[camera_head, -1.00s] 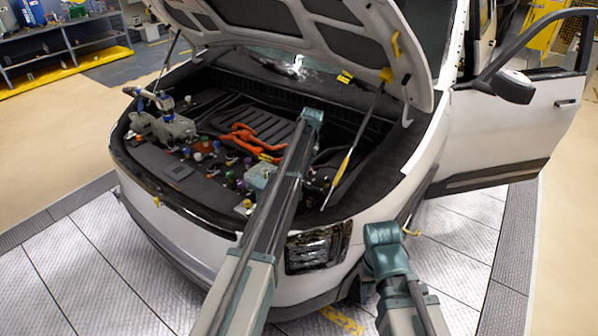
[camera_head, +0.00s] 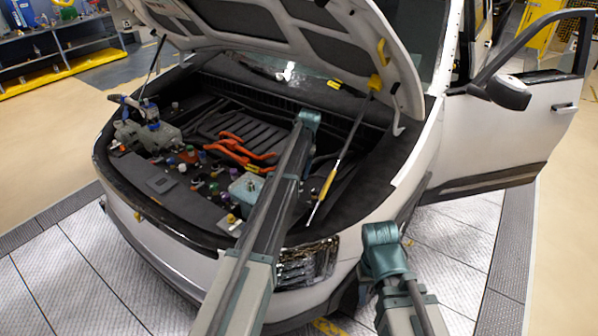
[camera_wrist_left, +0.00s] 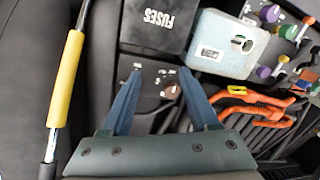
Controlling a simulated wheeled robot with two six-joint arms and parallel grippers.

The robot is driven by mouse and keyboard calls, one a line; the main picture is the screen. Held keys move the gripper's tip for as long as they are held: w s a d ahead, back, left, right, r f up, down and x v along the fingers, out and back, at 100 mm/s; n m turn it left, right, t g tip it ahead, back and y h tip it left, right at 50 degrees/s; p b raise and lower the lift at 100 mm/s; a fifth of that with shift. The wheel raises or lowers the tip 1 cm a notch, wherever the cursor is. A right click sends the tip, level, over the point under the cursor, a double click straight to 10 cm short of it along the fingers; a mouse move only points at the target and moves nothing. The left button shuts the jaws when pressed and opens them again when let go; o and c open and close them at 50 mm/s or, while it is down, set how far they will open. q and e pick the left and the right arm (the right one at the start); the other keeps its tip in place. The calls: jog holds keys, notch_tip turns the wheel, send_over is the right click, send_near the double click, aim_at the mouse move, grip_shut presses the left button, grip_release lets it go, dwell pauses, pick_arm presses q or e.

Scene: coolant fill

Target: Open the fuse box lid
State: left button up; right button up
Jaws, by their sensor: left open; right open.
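In the left wrist view the fuse box lid (camera_wrist_left: 155,24) is black with white "FUSES" lettering. It looks shut. My left gripper (camera_wrist_left: 160,72) is open and empty, its two blue fingers apart and pointing toward the lid's near edge. A dark panel with a round brown knob (camera_wrist_left: 171,89) shows between the fingers. I cannot tell whether a finger touches the lid. In the head view my left arm reaches over the engine bay and hides the gripper and the fuse box. My right arm is bent low beside the headlight, and I cannot make out its gripper fingers.
A pale blue reservoir (camera_wrist_left: 226,43) stands beside the fuse box; coloured caps and orange cables (camera_wrist_left: 250,105) lie beyond. A prop rod with a yellow sleeve (camera_head: 328,184) stands at the bay's right. The raised hood (camera_head: 290,35) hangs over the bay. The open door (camera_head: 500,135) is at right.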

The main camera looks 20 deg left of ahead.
pick_arm(q)
notch_tip(320, 180, up, 14)
jog(key=d+p, duration=0.2)
jog(key=p, duration=1.1)
jog(key=shift+f, duration=0.15)
jog(key=shift+w+d, duration=0.1)
jog(key=s+d+f+m+b, duration=0.1)
jog(key=s+d+f+b, duration=0.4)
jog(key=s, duration=0.9)
jog(key=s+d+f+m+b, duration=0.1)
jog(key=s+d+f+b, duration=0.5)
jog(key=s, duration=0.8)
jog(key=s+d+f+m+b, duration=0.2)
jog(key=s+d+f+b, duration=0.3)
jog(key=s, duration=0.9)
jog(key=shift+s+d+f+h, duration=0.2)
jog(key=shift+d+f+h, duration=0.1)
jog(key=shift+f, duration=0.25)
jog(key=shift+a, duration=0.1)
